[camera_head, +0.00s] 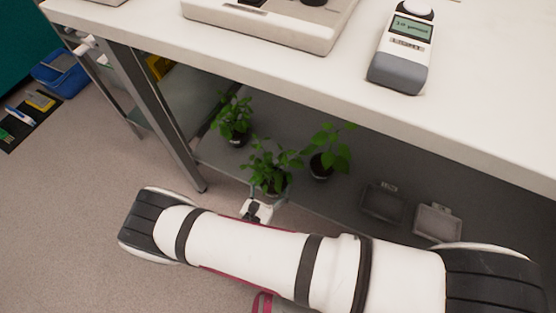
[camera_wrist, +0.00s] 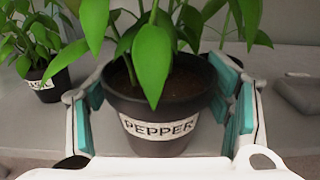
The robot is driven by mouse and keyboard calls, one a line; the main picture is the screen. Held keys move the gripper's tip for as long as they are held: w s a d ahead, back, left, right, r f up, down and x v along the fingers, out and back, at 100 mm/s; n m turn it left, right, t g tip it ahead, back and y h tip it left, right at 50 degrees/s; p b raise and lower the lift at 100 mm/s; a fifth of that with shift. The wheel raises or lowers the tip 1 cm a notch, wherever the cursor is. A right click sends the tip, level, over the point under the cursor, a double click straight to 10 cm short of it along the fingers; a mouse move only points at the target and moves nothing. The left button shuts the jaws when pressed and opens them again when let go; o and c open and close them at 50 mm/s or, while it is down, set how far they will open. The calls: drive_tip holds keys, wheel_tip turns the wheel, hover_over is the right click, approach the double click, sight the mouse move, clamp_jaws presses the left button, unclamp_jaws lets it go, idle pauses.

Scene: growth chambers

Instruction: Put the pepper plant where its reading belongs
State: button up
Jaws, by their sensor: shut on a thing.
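The pepper plant is a leafy green plant in a dark pot (camera_wrist: 158,148) with a white label reading PEPPER. It fills the middle of the wrist view. My gripper (camera_wrist: 165,110) is shut on this pot, with its teal finger pads at both sides. In the head view, the pepper plant (camera_head: 270,165) is at the end of my arm, by the lower shelf under the bench; my gripper (camera_head: 260,205) is partly hidden there. I cannot tell whether the pot rests on the shelf. A handheld meter (camera_head: 402,50) with a lit green screen lies on the bench top; its text is too small to read surely.
Two other potted plants (camera_head: 234,120) (camera_head: 328,152) stand on the lower shelf (camera_head: 215,150). One shows in the wrist view (camera_wrist: 42,88) with a partly hidden label. Two grey trays (camera_head: 382,203) (camera_head: 437,222) lie to the right. The bench top (camera_head: 480,110) overhangs the shelf; a metal leg (camera_head: 160,115) stands left.

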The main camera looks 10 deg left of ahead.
drive_tip(key=shift+w+a+f+b, duration=0.1)
drive_tip(key=shift+w+f+b, duration=0.95)
drive_tip(key=shift+w, duration=1.65)
drive_tip(key=shift+w+a+f+b, duration=0.1)
drive_tip(key=shift+w+f+b, duration=0.55)
drive_tip(key=shift+w+b, duration=1.45)
drive_tip(key=shift+w+f+b, duration=0.65)
drive_tip(key=shift+w+f, duration=0.2)
drive_tip(key=shift+w, duration=2.4)
drive_tip(key=shift+f, duration=0.1)
drive_tip(key=o, duration=1.5)
drive_tip(key=shift+s, duration=0.15)
drive_tip(key=p+v, duration=0.4)
drive_tip(key=v, duration=0.7)
drive_tip(key=shift+s+a, duration=0.15)
drive_tip(key=shift+s, duration=0.25)
